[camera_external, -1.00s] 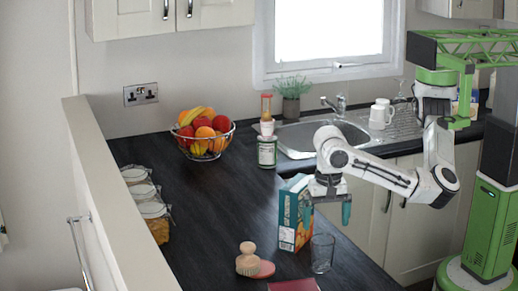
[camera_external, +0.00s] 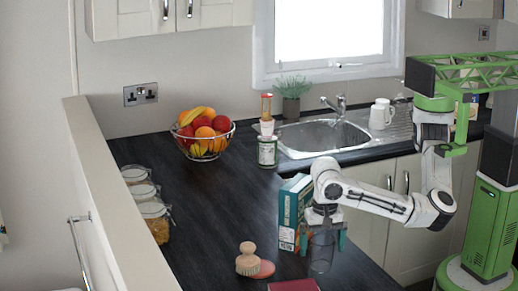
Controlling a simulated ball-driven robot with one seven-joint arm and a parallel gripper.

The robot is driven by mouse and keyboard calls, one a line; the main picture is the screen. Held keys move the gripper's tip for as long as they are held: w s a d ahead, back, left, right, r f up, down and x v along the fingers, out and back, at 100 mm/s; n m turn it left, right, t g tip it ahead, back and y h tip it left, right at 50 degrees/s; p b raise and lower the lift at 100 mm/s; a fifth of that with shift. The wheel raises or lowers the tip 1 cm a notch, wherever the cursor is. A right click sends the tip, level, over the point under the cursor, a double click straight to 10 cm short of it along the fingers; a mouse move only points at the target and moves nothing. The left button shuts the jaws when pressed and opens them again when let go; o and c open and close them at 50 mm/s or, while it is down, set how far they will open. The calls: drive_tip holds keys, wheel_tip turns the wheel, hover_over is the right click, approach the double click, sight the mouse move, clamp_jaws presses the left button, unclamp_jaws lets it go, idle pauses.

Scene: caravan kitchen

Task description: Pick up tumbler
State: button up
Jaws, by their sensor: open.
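The clear glass tumbler (camera_external: 321,255) stands upright on the dark worktop near its front right edge. The gripper is open. Whether either finger touches the glass I cannot tell.
A teal and white carton (camera_external: 289,215) stands close behind and left of the tumbler. A dark red item (camera_external: 294,286) lies in front. The worktop's middle (camera_external: 215,205) is clear.

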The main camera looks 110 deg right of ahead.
drive_tip(key=shift+f+b, duration=0.4)
drive_tip(key=shift+f, duration=0.4)
drive_tip(key=shift+r, duration=0.1)
drive_tip(key=c, duration=1.3)
